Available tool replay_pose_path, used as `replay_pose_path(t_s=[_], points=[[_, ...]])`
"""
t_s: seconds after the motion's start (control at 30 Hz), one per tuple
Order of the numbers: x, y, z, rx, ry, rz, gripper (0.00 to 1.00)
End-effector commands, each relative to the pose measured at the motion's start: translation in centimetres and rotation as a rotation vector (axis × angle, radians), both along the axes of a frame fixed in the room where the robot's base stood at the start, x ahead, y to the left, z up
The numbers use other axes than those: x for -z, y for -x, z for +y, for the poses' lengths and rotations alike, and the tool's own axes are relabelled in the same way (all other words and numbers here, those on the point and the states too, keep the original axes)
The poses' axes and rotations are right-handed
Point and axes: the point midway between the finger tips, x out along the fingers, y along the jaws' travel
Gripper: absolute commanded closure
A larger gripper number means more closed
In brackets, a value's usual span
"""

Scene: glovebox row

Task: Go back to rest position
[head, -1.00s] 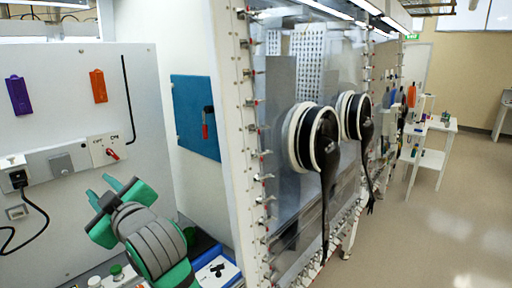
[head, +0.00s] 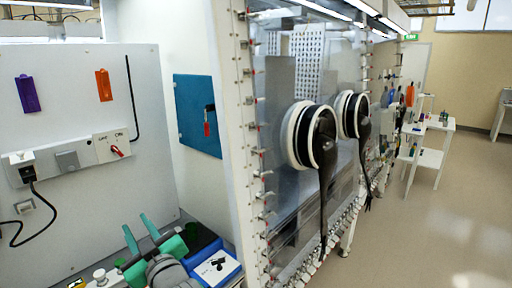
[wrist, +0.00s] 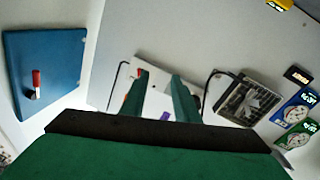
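My gripper (head: 142,234) is low in the head view, in front of the grey-white panel. Its two green fingers point up and stand apart, with nothing between them. In the wrist view the gripper (wrist: 160,98) also shows its two fingers apart and empty. The wrist view shows the panel from a tilted angle beyond the fingers.
The panel (head: 85,100) carries a purple holder (head: 27,93), an orange holder (head: 102,84) and a red switch (head: 118,151). A blue door (head: 197,115) with a red handle is to the right. The glovebox window (head: 285,200) has black gloves. A blue tray (head: 222,272) stands beside my gripper. Open floor (head: 450,200) lies right.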

Motion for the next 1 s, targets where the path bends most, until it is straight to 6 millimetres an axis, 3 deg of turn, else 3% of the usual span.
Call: replay_pose_path(t_s=[0.03, 0.1, 0.47, 0.77, 1.0], points=[[2.2, 0.1, -0.8, 0.021, -0.023, 0.029, 0.72], [4.5, 0.2, -2.0, 0.051, -0.058, 0.055, 0.72], [16.1, 3.2, -8.3, 0.220, -0.192, 0.171, 0.72], [24.4, 8.5, -13.9, 0.369, -0.256, 0.244, 0.72], [29.6, 14.3, -18.2, 0.483, -0.277, 0.285, 0.72]])
